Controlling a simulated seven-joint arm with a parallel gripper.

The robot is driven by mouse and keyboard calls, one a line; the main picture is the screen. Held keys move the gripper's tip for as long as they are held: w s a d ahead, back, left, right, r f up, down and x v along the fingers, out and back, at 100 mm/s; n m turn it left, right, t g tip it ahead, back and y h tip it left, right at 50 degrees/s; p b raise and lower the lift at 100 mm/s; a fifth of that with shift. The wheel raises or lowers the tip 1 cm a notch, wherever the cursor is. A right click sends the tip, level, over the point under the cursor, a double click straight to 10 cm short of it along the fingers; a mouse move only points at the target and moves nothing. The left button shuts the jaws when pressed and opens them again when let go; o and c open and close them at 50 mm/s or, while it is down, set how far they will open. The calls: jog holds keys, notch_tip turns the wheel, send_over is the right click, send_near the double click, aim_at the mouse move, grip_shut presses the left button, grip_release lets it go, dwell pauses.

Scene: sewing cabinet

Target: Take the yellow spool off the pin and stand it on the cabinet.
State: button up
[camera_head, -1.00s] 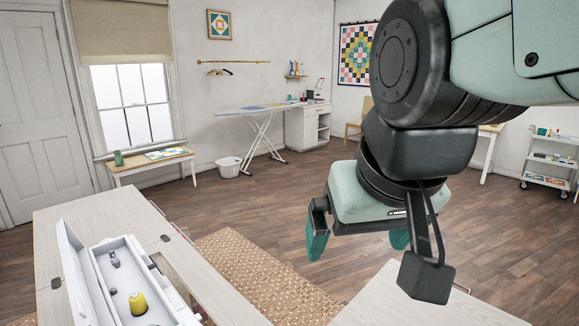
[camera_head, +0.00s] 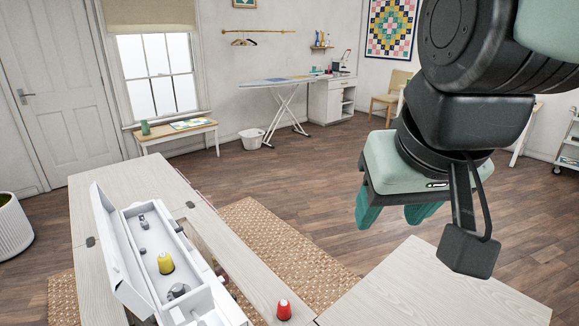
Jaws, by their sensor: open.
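The yellow spool (camera_head: 165,263) stands upright inside the open white machine (camera_head: 146,232) at the lower left of the head view. The pin under it is hidden by the spool. The cabinet (camera_head: 118,182) has a pale wooden top around the machine. My gripper (camera_head: 395,214) hangs at the right, its teal fingers apart and pointing down with nothing between them. It is well to the right of the yellow spool and far from it.
A red spool (camera_head: 284,309) stands on the cabinet's front strip. A pale wooden top (camera_head: 430,285) lies below my gripper and looks bare. The machine's raised lid (camera_head: 118,250) stands along its left side. Bare cabinet top shows behind the machine.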

jog(key=w+a+f+n+y, duration=0.1)
jog(key=w+a+f+n, duration=0.15)
jog(key=w+a, duration=0.85)
jog(key=n+g+y, duration=0.3)
jog(key=n, duration=0.4)
send_near(164, 255)
jog(key=x, duration=0.4)
jog(key=shift+s+f, duration=0.2)
jog(key=shift+f, duration=0.15)
jog(key=x, duration=0.5)
jog(key=shift+a+f, duration=0.1)
jog(key=shift+f, duration=0.2)
